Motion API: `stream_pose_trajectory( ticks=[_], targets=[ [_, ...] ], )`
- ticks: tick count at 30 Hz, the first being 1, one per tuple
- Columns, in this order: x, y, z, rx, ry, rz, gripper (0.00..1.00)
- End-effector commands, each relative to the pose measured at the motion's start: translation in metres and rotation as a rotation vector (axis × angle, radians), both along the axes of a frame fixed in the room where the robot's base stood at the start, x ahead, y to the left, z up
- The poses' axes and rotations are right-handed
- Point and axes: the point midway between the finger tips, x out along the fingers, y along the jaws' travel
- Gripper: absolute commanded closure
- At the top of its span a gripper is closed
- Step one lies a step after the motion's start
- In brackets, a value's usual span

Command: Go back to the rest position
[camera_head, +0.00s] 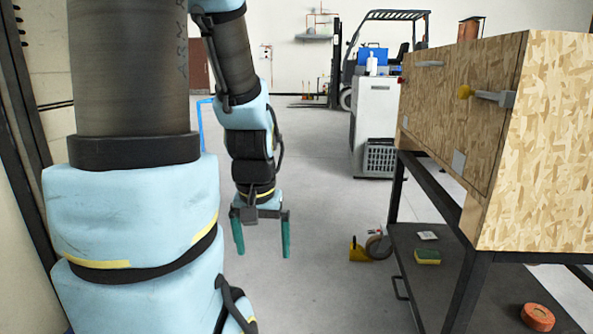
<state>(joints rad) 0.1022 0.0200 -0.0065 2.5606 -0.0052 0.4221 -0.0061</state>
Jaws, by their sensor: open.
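My gripper (262,236) hangs at the end of my arm, left of the middle of the picture, with its two green fingers pointing down. The fingers are apart and nothing shows between them. It is over the bare floor, to the left of the chipboard box and its stand, and clear of both. Part of my arm fills the left side of the view.
A chipboard box (544,140) stands on a dark metal stand (403,245) at the right. A sponge (427,257) and an orange roll (537,317) lie on its lower shelf. A white cabinet (375,125) and a forklift (400,30) stand behind. The grey floor (320,200) between is clear.

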Motion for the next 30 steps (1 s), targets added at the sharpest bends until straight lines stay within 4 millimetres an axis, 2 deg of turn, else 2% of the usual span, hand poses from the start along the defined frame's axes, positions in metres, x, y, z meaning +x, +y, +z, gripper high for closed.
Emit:
stream_pose_trajectory(
  ticks=[1, 3, 21, 25, 30],
  targets=[
    [0.0, 0.0, 0.032, 0.0, 0.0, -0.001, 0.0],
    [0.0, 0.0, 0.056, 0.0, 0.0, -0.001, 0.0],
    [0.0, 0.0, 0.245, 0.0, 0.0, -0.002, 0.0],
    [0.0, 0.0, 0.273, 0.0, 0.0, -0.002, 0.0],
    [0.0, 0.0, 0.289, 0.0, 0.0, -0.002, 0.0]
  ],
)
